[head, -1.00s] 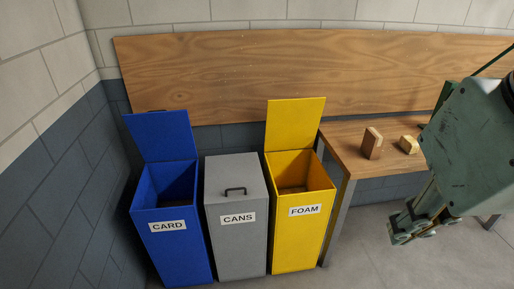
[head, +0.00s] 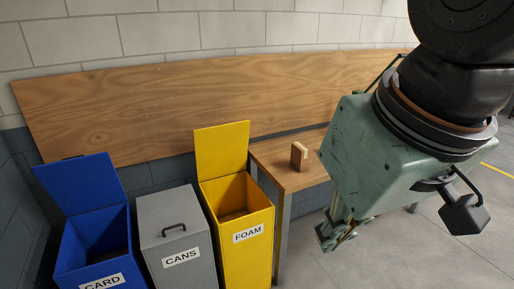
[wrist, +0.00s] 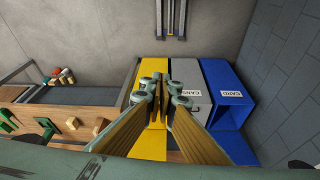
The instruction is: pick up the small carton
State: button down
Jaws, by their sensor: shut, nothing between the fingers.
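A small brown box-shaped carton (head: 299,156) stands upright on the wooden bench, near its left end, in the head view. It also shows in the wrist view as a small brown block (wrist: 101,126) on the bench at left. My gripper (head: 333,236) hangs in front of the bench, to the right of and lower in the picture than the carton, and apart from it. In the wrist view my gripper (wrist: 164,93) has its fingers together and nothing is held; they overlap the yellow bin in the picture.
A yellow FOAM bin (head: 243,237) and a blue CARD bin (head: 99,281) stand with lids up; a grey CANS bin (head: 181,258) between them has its lid shut. A tan block (wrist: 72,123) and several green items lie farther along the bench (head: 285,178). Open floor lies at right.

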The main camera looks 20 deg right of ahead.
jog(key=c, duration=3.4)
grip_release()
jog(key=o, duration=2.4)
jog(key=shift+o, duration=0.2)
jog(key=shift+w, duration=0.1)
